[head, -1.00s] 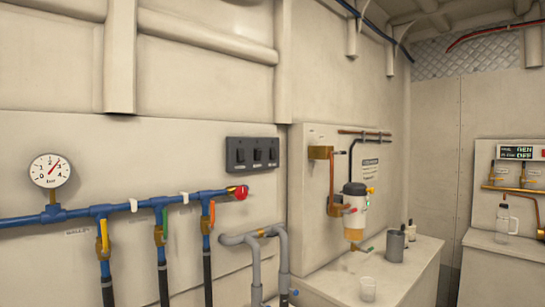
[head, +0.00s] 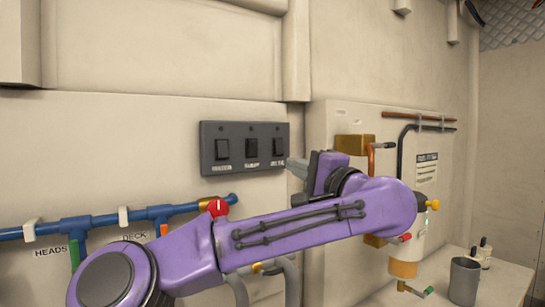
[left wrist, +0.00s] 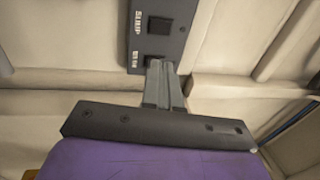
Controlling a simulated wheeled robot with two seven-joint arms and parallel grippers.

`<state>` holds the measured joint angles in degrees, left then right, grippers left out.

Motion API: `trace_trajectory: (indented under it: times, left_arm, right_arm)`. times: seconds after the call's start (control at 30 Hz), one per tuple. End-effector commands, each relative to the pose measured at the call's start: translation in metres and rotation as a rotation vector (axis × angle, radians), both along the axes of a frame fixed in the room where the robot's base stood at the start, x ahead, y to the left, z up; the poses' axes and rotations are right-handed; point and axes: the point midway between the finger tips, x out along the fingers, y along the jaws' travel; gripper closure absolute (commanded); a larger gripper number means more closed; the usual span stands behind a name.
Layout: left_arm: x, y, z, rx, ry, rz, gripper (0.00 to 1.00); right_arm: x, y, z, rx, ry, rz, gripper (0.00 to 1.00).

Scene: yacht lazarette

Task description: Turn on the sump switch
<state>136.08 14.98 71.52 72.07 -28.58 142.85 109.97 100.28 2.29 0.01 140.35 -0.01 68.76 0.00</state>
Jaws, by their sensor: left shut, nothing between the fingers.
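A dark grey switch panel (head: 244,134) with three black rocker switches is fixed to the wall in the head view. The middle rocker (head: 251,147) seems to be the one labelled SUMP. In the left wrist view the SUMP rocker (left wrist: 159,25) shows clearly beside its label. My left gripper (head: 289,162) is shut and empty at the panel's right end, by the right rocker (head: 278,146). In the left wrist view its closed fingertips (left wrist: 160,64) partly cover that end rocker. I cannot tell whether they touch the panel. My right gripper is out of view.
Below the panel runs a blue pipe (head: 98,222) with a red knob (head: 218,208) at its end. To the right are a filter unit (head: 405,255) and copper pipe. A grey cup (head: 464,281) stands on the counter. The wall above the panel is clear.

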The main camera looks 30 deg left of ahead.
Motion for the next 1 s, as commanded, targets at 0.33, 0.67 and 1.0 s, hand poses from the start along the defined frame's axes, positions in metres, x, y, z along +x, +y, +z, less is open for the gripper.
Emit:
trace_trajectory:
  times: [0.33,0.67,1.0]
  left_arm:
    - [0.017,0.012,0.001,0.006,0.015,0.002,1.00]
    - [0.055,0.072,0.015,0.007,0.020,0.005,1.00]
    - [0.081,0.116,0.020,0.007,0.018,0.001,1.00]
  right_arm:
    - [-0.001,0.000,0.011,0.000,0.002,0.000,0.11]
    - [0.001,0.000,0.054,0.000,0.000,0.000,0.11]
    - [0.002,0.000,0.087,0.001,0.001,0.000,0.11]
